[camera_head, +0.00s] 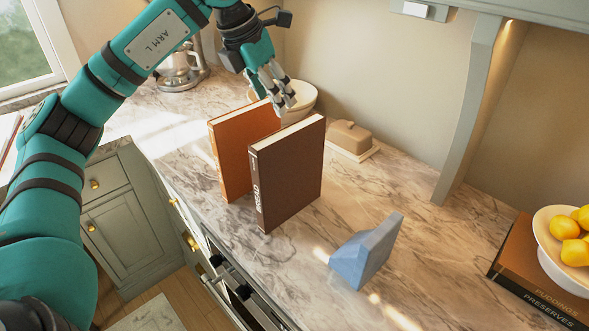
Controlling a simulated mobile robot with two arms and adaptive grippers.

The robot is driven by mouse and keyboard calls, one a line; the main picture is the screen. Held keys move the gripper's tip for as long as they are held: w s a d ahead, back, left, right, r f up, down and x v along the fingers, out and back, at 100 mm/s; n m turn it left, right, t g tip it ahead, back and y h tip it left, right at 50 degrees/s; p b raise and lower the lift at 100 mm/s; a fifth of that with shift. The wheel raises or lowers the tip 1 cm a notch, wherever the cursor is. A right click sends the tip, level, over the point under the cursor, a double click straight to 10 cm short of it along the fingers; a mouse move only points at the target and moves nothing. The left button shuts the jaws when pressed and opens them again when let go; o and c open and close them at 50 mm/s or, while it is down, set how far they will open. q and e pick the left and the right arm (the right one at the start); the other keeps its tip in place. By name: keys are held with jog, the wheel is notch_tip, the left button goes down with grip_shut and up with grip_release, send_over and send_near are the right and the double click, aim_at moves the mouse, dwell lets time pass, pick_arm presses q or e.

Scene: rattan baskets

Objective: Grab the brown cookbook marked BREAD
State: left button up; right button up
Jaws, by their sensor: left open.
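The brown cookbook (292,174) stands upright on the marble counter, its spine turned to the front left. The pale lettering on its spine is too small to read surely. An orange book (229,155) stands upright behind it to the left, partly hidden by it. My left gripper (282,103) is open and empty. In the picture, its fingertips are just above the tops of the two books; I cannot tell how far apart they are in depth. My right gripper is not in view.
A blue-grey wedge-shaped block (366,252) sits in front to the right. A white bowl (304,98) and a covered butter dish (351,139) stand behind. A fruit bowl (556,262) rests on a book (524,268) at right. The counter (425,250) is bare between.

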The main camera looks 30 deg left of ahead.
aim_at(287, 130)
pick_arm(q)
jog(key=p+x, duration=0.1)
jog(key=x, duration=0.4)
jog(key=shift+s+d+f, duration=0.1)
jog(key=shift+s+f, duration=0.05)
jog(key=shift+f, duration=0.15)
jog(key=p+x, duration=0.1)
jog(key=x, duration=0.2)
jog(key=shift+w, duration=0.2)
jog(key=shift+w+d+f, duration=0.1)
jog(key=shift+w+f, duration=0.1)
jog(key=shift+f, duration=0.3)
jog(key=shift+f+p, duration=0.15)
jog(key=shift+p, duration=0.35)
jog(key=p+x, duration=0.1)
jog(key=x, duration=0.1)
jog(key=p+x, duration=0.1)
jog(key=x, duration=0.1)
jog(key=shift+w+d+f, duration=0.2)
jog(key=shift+w+d, duration=0.05)
jog(key=shift+d, duration=0.05)
jog(key=shift+f, duration=0.2)
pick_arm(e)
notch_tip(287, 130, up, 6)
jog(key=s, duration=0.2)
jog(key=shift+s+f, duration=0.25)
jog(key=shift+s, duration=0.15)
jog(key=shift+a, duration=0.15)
